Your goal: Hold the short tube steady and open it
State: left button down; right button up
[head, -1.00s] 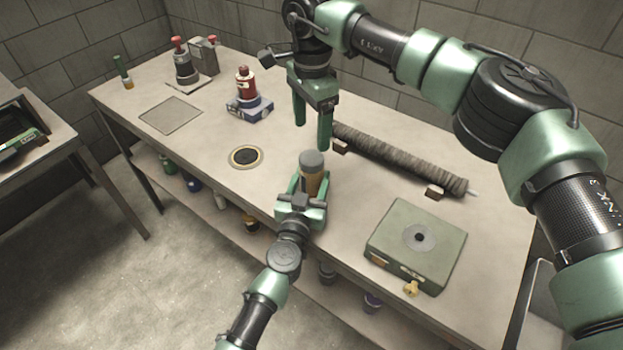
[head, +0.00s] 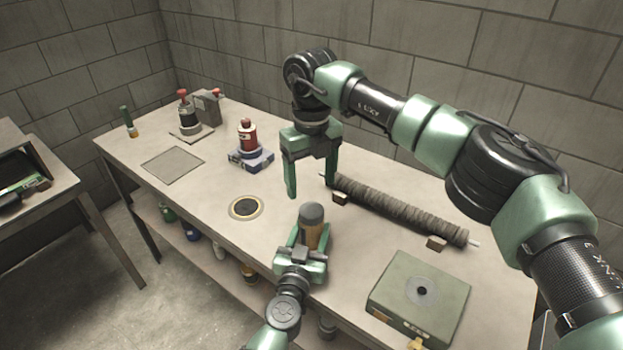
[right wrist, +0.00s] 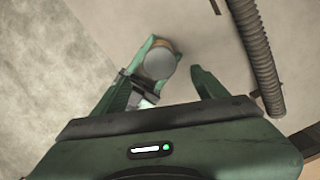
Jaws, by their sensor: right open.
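The short tube (head: 311,234) stands about upright near the table's front edge, with an amber body and a grey cap (head: 312,213). My left gripper (head: 308,243) is shut around its lower body, coming from the front. My right gripper (head: 310,189) is open and empty, pointing down above and just behind the cap, one finger to each side in the picture. In the right wrist view the round cap (right wrist: 160,63) shows beyond the fingertips, between the two open fingers, nearer the left one. The tube's lower end is hidden by my left gripper.
A long mesh-wrapped tube (head: 400,208) lies on small blocks to the right. A green box (head: 420,291) sits at the front right. A round pad (head: 246,208), a red bottle on a blue base (head: 248,140) and a square mat (head: 172,164) are to the left.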

aim_at(312, 210)
jog(key=m, duration=0.4)
jog(key=shift+m, duration=0.3)
jog(key=m, duration=0.4)
jog(key=shift+f, duration=4.05)
jog(key=c, duration=1.5)
jog(key=n, duration=0.5)
jog(key=shift+r, duration=0.1)
jog(key=n, duration=0.9)
jog(key=shift+n, duration=0.3)
jog(key=n, duration=0.6)
jog(key=shift+n, duration=0.3)
